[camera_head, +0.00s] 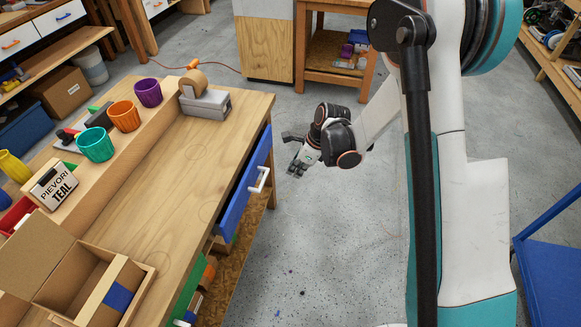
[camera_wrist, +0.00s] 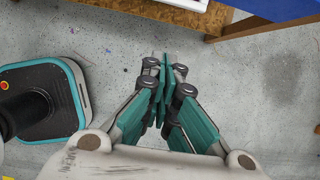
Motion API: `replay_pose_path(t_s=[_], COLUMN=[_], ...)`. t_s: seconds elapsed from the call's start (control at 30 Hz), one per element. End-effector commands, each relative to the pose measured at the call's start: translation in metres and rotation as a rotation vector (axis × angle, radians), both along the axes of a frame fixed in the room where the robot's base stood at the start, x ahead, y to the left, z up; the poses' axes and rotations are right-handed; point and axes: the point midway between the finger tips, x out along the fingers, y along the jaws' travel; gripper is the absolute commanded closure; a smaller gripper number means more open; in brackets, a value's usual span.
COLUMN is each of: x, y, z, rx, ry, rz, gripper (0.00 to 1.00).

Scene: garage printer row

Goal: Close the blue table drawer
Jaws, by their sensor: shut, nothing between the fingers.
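The blue table drawer (camera_head: 245,190) is on the right side of the wooden workbench (camera_head: 185,175), with a white bar handle (camera_head: 260,180) on its front. Its front stands out a little from the bench edge; how far it is open is hard to tell. My gripper (camera_head: 294,170) is to the right of the handle, apart from it, over the floor. In the wrist view, my gripper's fingers (camera_wrist: 163,68) are together and empty. A blue surface (camera_wrist: 275,8) shows at the top right there; I cannot tell whether it is the drawer.
Coloured cups (camera_head: 124,116), a tape dispenser (camera_head: 205,102) and an open cardboard box (camera_head: 85,285) are on the bench. A green drawer front (camera_head: 186,294) shows at its nearer end. A blue platform (camera_head: 555,265) is at the right. The floor between bench and my body is clear.

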Motion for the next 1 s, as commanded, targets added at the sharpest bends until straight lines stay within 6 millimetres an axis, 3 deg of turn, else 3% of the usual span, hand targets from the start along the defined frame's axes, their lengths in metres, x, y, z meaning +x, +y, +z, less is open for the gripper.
replay_pose_path(t_s=[0.4,0.7,1.0], x=[0.011,0.023,0.025], y=[0.029,0.062,0.066], z=[-0.080,-0.077,-0.075], rx=[0.000,0.000,0.000], ry=[0.000,0.000,0.000], rz=[0.001,0.001,-0.001], gripper=[1.00,1.00,1.00])
